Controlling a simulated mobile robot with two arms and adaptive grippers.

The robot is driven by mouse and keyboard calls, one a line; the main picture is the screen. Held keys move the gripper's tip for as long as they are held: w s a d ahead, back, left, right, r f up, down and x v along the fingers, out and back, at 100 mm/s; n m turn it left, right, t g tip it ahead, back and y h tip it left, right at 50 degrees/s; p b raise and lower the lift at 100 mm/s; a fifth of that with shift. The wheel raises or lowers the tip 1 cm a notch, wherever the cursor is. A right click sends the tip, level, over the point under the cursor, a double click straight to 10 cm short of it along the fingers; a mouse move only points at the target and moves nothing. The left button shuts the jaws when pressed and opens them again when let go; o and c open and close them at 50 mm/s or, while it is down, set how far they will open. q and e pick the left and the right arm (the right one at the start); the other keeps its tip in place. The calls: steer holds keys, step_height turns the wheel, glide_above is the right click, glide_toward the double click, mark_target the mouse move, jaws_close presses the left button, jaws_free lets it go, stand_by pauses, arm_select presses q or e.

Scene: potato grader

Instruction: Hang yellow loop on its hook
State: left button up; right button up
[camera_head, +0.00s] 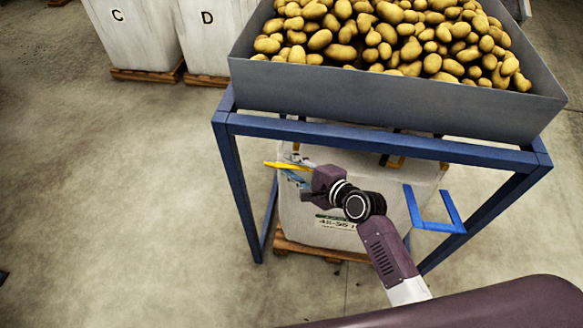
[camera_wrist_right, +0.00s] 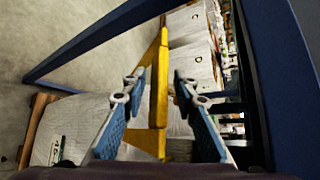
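The yellow loop (camera_head: 276,164) shows in the head view at the left top of the white bulk bag (camera_head: 300,215), under the blue frame. In the right wrist view the yellow loop (camera_wrist_right: 155,95) runs as a long bar between the fingers. My right gripper (camera_head: 294,172) is at the loop. In the wrist view its blue-padded fingers (camera_wrist_right: 159,85) stand apart on either side of the loop, with gaps visible on both sides. The hook for the loop cannot be made out. My left gripper is not in view.
A grey hopper full of potatoes (camera_head: 400,100) sits on the blue frame (camera_head: 380,140) above the bag. A blue U-shaped loop (camera_head: 437,226) sticks out at the bag's right. The bag stands on a wooden pallet (camera_head: 310,250). The floor to the left is clear.

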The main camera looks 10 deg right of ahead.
steer(key=shift+s+f, duration=0.15)
steer(key=shift+s+d, duration=0.15)
steer(key=shift+s, duration=0.05)
steer(key=v, duration=1.1)
steer(key=shift+r, duration=0.25)
steer(key=shift+d, duration=0.1)
